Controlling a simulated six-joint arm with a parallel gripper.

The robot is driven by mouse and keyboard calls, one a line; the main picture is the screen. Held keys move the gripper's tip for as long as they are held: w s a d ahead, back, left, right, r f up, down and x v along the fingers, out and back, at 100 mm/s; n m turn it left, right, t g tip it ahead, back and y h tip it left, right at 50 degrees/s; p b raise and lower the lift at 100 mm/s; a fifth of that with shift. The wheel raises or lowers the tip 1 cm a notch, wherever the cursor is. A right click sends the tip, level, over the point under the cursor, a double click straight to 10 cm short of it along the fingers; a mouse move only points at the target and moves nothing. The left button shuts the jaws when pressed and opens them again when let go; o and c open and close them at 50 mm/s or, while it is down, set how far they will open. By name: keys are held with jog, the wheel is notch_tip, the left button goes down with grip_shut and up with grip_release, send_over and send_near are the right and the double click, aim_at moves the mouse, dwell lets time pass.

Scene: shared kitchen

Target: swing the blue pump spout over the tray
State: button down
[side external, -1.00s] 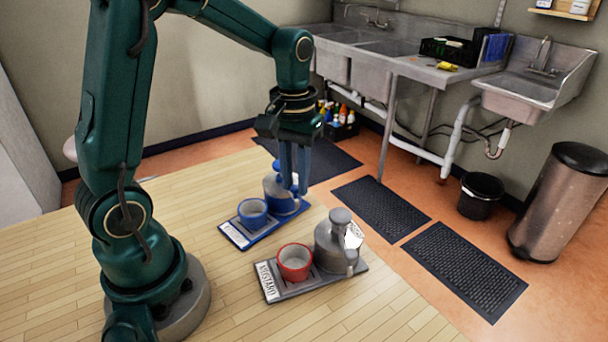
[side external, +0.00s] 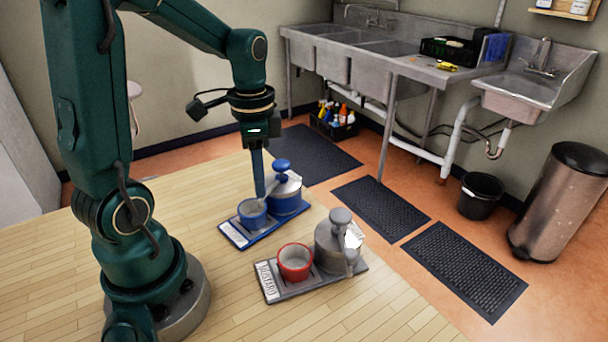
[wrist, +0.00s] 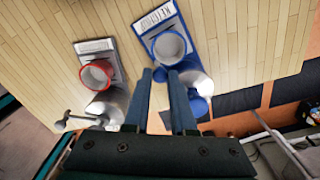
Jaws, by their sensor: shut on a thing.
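The blue pump (side external: 282,166) tops a blue and grey canister (side external: 287,205) at the far end of a blue tray (side external: 236,236). Its grey spout (side external: 272,187) now points towards the blue cup (side external: 251,218) on the same tray. My gripper (side external: 261,196) points down and is shut on the spout, with its fingertips just above the cup. In the wrist view, my fingers (wrist: 160,73) end beside the cup's rim (wrist: 169,47), and the pump (wrist: 197,105) is partly hidden behind one finger. The grip on the spout is mostly hidden.
A grey tray (side external: 268,284) labelled mustard stands nearer the camera with a red cup (side external: 294,262) and a grey pump canister (side external: 336,240). The wooden table (side external: 130,290) is clear to the left. Sinks and floor mats lie beyond it.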

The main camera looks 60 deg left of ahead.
jog(key=shift+s+a+m, duration=0.15)
jog(key=shift+a+m, duration=0.4)
jog(key=shift+m, duration=0.35)
jog(key=shift+s+a+m, duration=0.15)
jog(key=shift+a+m, duration=0.35)
jog(key=shift+m, duration=0.4)
jog(key=c, duration=0.7)
grip_release()
jog(key=shift+c, duration=0.2)
jog(key=shift+r, duration=0.1)
notch_tip(320, 180, up, 5)
